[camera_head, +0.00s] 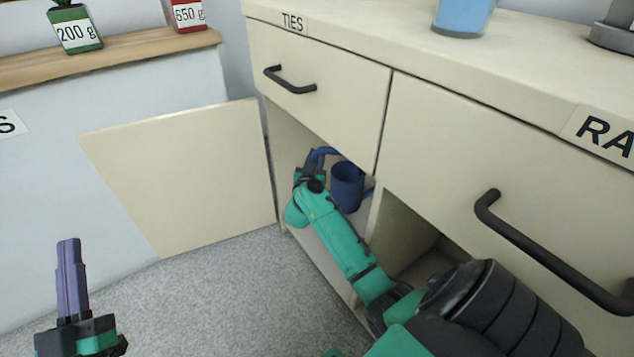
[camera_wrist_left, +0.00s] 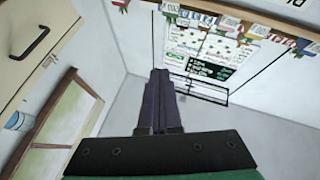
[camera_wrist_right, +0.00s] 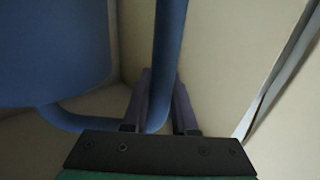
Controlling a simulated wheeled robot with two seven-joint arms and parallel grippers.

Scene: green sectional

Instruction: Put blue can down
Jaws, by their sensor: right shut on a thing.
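The blue can (camera_head: 347,187), a watering can with a looped handle, is inside the open cupboard under the drawer marked TIES. My right gripper (camera_head: 318,168) reaches into that cupboard and is shut on the can's handle. In the right wrist view the blue handle (camera_wrist_right: 168,50) runs between my right fingers (camera_wrist_right: 160,102), with the can's body (camera_wrist_right: 50,50) at the left. Whether the can's bottom touches the cupboard floor is hidden by my arm. My left gripper (camera_head: 70,265) is shut and empty over the floor at the lower left; it also shows in the left wrist view (camera_wrist_left: 158,95).
The cupboard door (camera_head: 185,180) stands open to the left. Drawers with black handles (camera_head: 290,82) are above the cupboard openings. A light blue container (camera_head: 462,14) stands on the countertop. A green 200 g weight (camera_head: 75,28) and a red 650 g weight (camera_head: 187,14) stand on a wooden shelf.

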